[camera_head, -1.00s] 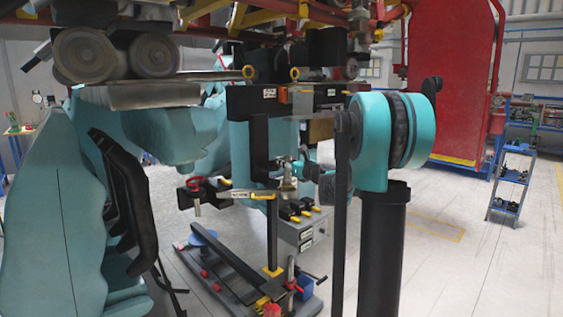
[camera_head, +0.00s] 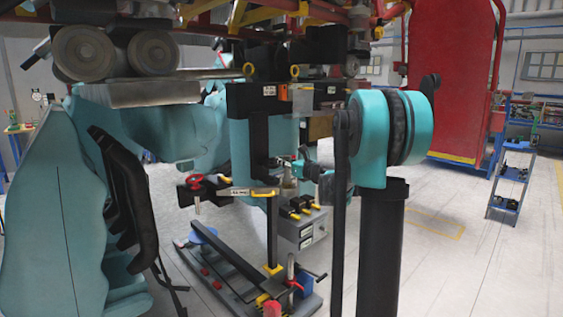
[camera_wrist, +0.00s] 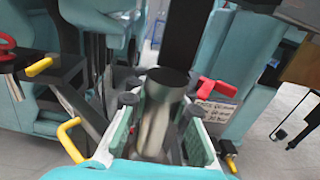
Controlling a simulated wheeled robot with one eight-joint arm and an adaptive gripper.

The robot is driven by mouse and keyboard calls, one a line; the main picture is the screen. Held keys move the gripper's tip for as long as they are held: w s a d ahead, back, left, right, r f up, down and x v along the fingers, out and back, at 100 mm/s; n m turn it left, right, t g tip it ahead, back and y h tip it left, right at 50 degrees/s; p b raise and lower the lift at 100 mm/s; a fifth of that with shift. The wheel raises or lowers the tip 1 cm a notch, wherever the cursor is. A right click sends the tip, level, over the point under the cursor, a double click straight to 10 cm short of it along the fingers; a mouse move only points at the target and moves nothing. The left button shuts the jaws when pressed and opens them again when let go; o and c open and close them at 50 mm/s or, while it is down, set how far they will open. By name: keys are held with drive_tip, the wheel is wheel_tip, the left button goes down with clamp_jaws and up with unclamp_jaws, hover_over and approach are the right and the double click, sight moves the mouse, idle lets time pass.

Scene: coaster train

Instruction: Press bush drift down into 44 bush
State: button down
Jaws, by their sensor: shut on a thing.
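My gripper (camera_wrist: 157,118) is shut on a metallic, roughly cylindrical piece, which I take to be the bush drift (camera_wrist: 154,128). The piece stands about upright between the green finger pads, with a dark, wider end farther from the camera. In the head view my gripper (camera_head: 292,170) is in front of the dark upright column, with the bush drift (camera_head: 289,187) small below it. I cannot make out the 44 bush in either view. Whether the drift touches anything is also unclear.
A red knob (camera_head: 195,181) and a labelled arm with a yellow handle (camera_head: 264,193) are left of my gripper. A grey box (camera_head: 303,232) stands below. Teal seats (camera_head: 50,220) fill the left. A red panel (camera_head: 452,80) and blue cart (camera_head: 509,185) stand right, with open floor between.

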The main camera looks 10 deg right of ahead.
idle(0.3)
drive_tip(key=c, duration=1.3)
unclamp_jaws()
drive_tip(key=v, duration=1.1)
drive_tip(key=s+a+f+n+g+h, duration=0.2)
drive_tip(key=s+a+f+n+g, duration=0.2)
drive_tip(key=s+f+n, duration=0.45)
drive_tip(key=s+a+f+n+g+h, duration=0.1)
drive_tip(key=s+a+f+n+g, duration=0.25)
drive_tip(key=s+f+n, duration=0.55)
drive_tip(key=s+d+f+n+g+h, duration=0.1)
drive_tip(key=s+d+f+n+h, duration=0.1)
drive_tip(key=s+f+n, duration=0.2)
drive_tip(key=s+d+f+n+g+h, duration=0.1)
drive_tip(key=s+d+f+n+h, duration=0.1)
drive_tip(key=s, duration=0.6)
drive_tip(key=s+d+f+n+g+h, duration=0.1)
drive_tip(key=s+d+f+n+h, duration=0.1)
drive_tip(key=s+f+n, duration=0.4)
drive_tip(key=shift+d+f+h, duration=0.4)
drive_tip(key=shift+d+f, duration=0.2)
drive_tip(key=shift+d, duration=0.1)
